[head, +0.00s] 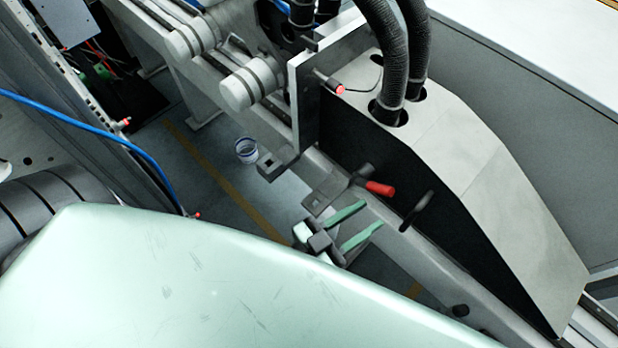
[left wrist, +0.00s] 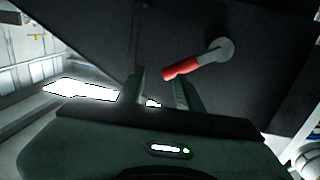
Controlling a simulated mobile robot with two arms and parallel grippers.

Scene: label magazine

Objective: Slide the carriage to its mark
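A red-handled lever (head: 378,188) sticks out of the black side of a large grey sloped housing (head: 480,150), which looks like the carriage. My left gripper (head: 373,214) has two green fingers, spread apart and empty, just below the lever and clear of it. In the left wrist view the red grip (left wrist: 182,68) hangs tilted from a round grey pivot, beyond the fingertips of the left gripper (left wrist: 160,82). A black knob (head: 417,209) sits on the same side, right of the lever. I cannot make out the mark. My right gripper is not in view.
Two thick black hoses (head: 385,50) enter the housing's top. A grey rail (head: 400,225) runs along its foot. Metal brackets (head: 325,190) jut out near the lever. A blue cable (head: 95,125) hangs at left.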

